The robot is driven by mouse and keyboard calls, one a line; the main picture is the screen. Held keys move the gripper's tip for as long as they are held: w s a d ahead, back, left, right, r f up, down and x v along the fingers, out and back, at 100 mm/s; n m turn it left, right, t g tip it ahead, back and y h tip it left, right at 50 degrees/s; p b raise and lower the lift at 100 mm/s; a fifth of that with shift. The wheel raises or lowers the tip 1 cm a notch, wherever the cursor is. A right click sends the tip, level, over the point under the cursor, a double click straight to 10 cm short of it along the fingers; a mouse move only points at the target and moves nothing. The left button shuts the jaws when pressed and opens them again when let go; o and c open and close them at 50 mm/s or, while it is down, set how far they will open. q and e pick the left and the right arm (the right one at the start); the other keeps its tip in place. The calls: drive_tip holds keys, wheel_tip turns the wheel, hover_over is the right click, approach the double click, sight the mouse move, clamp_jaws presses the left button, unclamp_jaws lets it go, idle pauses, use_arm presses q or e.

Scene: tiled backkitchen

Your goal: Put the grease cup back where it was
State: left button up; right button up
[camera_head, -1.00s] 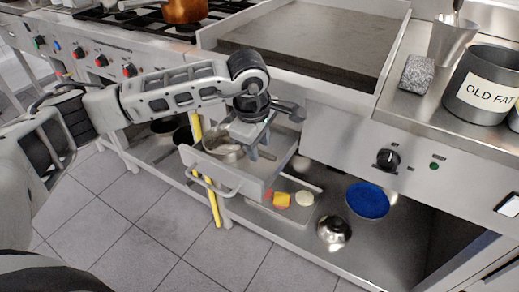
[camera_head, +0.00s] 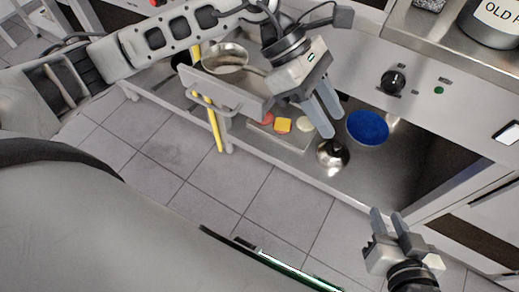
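Part of the drawer is hidden behind my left arm and gripper. My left gripper (camera_head: 333,124) is open and empty, to the right of the drawer and in front of the lower shelf, apart from the cup. My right gripper (camera_head: 388,214) is at the lower right over the floor, open and empty.
On the lower shelf are a tray (camera_head: 295,142) with food pieces, a shiny metal bowl or ladle (camera_head: 332,154) and a blue plate (camera_head: 368,127). An "OLD FAT" pot (camera_head: 490,25) is at the upper right.

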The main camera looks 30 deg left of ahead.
use_arm(q)
drive_tip(key=s+d+r+n+t+h, duration=0.35)
drive_tip(key=d+r+n+h, duration=0.35)
drive_tip(key=r+n+h, duration=0.45)
drive_tip(key=w+a+f+n+t+y, duration=0.25)
drive_tip(key=n+t, duration=0.25)
drive_tip(key=n, duration=0.5)
drive_tip(key=w+a+f+n+t+y, duration=0.1)
drive_tip(key=a+f+n+t+y, duration=0.4)
drive_tip(key=n, duration=0.4)
drive_tip(key=w+a+f+n+t+y, duration=0.2)
drive_tip(key=n+t, duration=0.4)
drive_tip(key=n, duration=0.4)
drive_tip(key=s+a+f+n+g+y, duration=0.3)
drive_tip(key=f+n, duration=0.3)
drive_tip(key=f, duration=0.2)
drive_tip(key=s+a+f+n+g+y, duration=0.3)
drive_tip(key=s+f+n, duration=0.2)
drive_tip(key=f, duration=0.3)
drive_tip(key=shift+s+f+n+y, duration=0.25)
drive_tip(key=shift+f+n+y, duration=0.05)
drive_tip(key=shift+n+y, duration=0.1)
